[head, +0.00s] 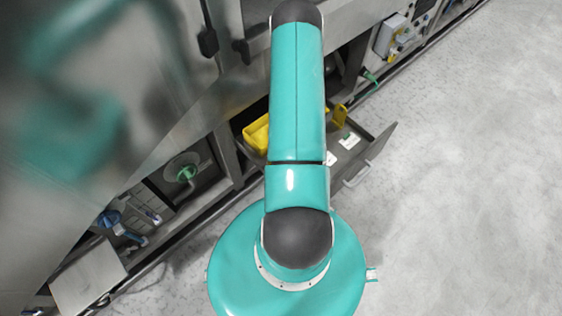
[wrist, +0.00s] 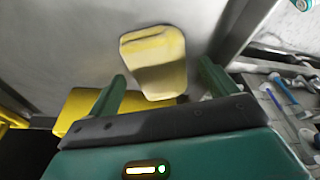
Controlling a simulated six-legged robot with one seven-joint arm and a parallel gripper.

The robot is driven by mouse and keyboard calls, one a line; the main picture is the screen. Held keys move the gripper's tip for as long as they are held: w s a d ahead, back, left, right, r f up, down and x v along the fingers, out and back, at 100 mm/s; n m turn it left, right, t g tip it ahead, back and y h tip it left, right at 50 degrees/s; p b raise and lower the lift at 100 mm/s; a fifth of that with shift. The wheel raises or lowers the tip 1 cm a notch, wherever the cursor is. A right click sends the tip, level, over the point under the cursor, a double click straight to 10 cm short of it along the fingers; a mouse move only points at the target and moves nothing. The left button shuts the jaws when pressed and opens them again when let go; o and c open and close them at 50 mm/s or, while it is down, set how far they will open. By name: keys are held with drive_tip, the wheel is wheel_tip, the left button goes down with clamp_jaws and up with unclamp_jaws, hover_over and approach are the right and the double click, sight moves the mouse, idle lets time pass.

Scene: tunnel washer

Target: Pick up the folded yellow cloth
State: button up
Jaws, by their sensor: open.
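The folded yellow cloth (wrist: 155,62) shows in the wrist view as a pale yellow piece with a fold line across its upper part. It lies against a grey surface, ahead of my gripper (wrist: 161,70). My gripper is open, with one green finger on each side of the cloth in the picture. I see no finger clearly touching it, and the depth between them is hard to judge. In the head view my arm hides the gripper, and I cannot make out the cloth for certain.
A yellow container (head: 257,135) sits in an open grey drawer (head: 375,150) at the machine's side. Several tools (wrist: 285,92) lie at right in the wrist view. The floor at right (head: 470,170) is clear.

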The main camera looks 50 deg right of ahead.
drive_tip(key=shift+w+f, duration=0.1)
drive_tip(key=shift+f, duration=0.15)
drive_tip(key=c, duration=1.2)
drive_tip(key=shift+o, duration=0.2)
drive_tip(key=shift+r, duration=0.2)
drive_tip(key=shift+r, duration=0.65)
drive_tip(key=s+a+r, duration=0.6)
drive_tip(key=s+r, duration=0.5)
drive_tip(key=s, duration=0.1)
drive_tip(key=shift+s+a+r, duration=0.15)
drive_tip(key=shift+a, duration=0.15)
